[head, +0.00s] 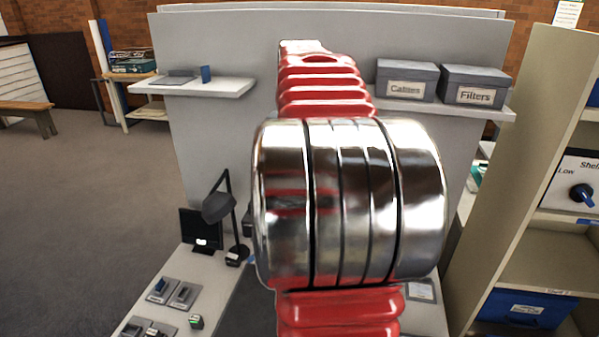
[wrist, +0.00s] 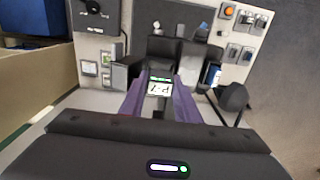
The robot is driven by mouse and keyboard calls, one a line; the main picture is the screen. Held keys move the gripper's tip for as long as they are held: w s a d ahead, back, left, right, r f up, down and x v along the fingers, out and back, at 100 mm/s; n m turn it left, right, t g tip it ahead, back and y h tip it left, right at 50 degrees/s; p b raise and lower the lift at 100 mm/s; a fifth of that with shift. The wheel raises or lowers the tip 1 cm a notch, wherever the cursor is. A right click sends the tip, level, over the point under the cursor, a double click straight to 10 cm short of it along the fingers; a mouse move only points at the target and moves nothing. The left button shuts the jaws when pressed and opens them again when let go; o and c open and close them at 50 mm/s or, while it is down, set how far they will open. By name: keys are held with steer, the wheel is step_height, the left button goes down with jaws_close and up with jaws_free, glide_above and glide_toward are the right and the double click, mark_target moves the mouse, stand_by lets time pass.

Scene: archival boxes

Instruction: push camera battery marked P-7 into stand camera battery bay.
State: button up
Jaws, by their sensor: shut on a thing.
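In the wrist view, my gripper (wrist: 160,79) has its two purple fingers shut on a small battery (wrist: 158,89) with a white label reading P-7 and a green strip at its edge. The battery is between the fingertips, above the desk area. Dark block-like shapes (wrist: 163,50) lie just beyond the fingertips; I cannot tell whether they are the stand camera, and no battery bay can be made out. In the head view my own red and silver arm fills the middle and hides the gripper and battery.
In the head view, a desk holds a monitor (head: 201,232), a dark lamp (head: 220,208) and several small docks (head: 184,294) at the left. Grey boxes marked Cables (head: 406,82) and Filters (head: 476,86) sit on a wall shelf. A shelving unit (head: 545,245) stands right.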

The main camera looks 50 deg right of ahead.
steer(key=shift+f, duration=0.95)
steer(key=shift+s+a+f, duration=0.1)
steer(key=shift+f, duration=0.95)
stand_by(1.7)
